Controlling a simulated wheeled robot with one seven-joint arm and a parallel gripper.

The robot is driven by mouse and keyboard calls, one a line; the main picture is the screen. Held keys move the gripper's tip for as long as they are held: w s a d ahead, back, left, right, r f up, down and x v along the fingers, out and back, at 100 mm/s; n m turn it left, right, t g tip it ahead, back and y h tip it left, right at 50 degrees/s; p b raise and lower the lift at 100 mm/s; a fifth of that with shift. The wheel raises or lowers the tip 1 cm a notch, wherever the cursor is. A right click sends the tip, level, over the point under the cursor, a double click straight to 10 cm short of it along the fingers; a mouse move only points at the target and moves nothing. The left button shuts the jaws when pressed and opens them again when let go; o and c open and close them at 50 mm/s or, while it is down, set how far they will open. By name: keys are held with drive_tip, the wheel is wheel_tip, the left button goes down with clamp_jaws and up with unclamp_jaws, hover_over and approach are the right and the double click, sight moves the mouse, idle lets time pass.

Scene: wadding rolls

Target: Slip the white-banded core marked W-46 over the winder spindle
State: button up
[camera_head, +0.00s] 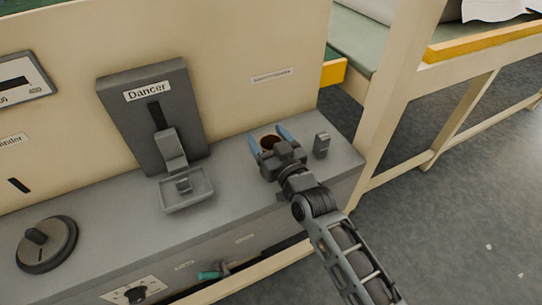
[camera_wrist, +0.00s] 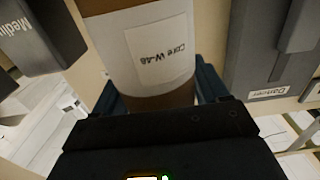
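The brown core marked Core W-46 (camera_wrist: 162,55), with its white band and label, stands between my gripper's two blue fingers in the wrist view. The fingers (camera_wrist: 158,88) lie against both sides of it, so my gripper looks shut on it. In the head view, the core's brown open top (camera_head: 270,142) shows between the fingers of my gripper (camera_head: 270,139), over the right part of the grey machine ledge. The core's lower part is hidden by my gripper. I cannot make out the winder spindle, and I cannot tell whether the core touches the ledge.
A small grey block (camera_head: 321,145) stands on the ledge (camera_head: 235,178) right of my gripper. The dark Dancer unit (camera_head: 119,100) and its tray (camera_head: 187,194) are to the left, with a round knob (camera_head: 46,244) farther left. A cream panel (camera_head: 240,55) rises behind.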

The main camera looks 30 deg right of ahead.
drive_tip(key=c, duration=1.2)
drive_tip(key=shift+o, duration=0.2)
wheel_tip(320, 180, up, 10)
drive_tip(key=p, duration=0.2)
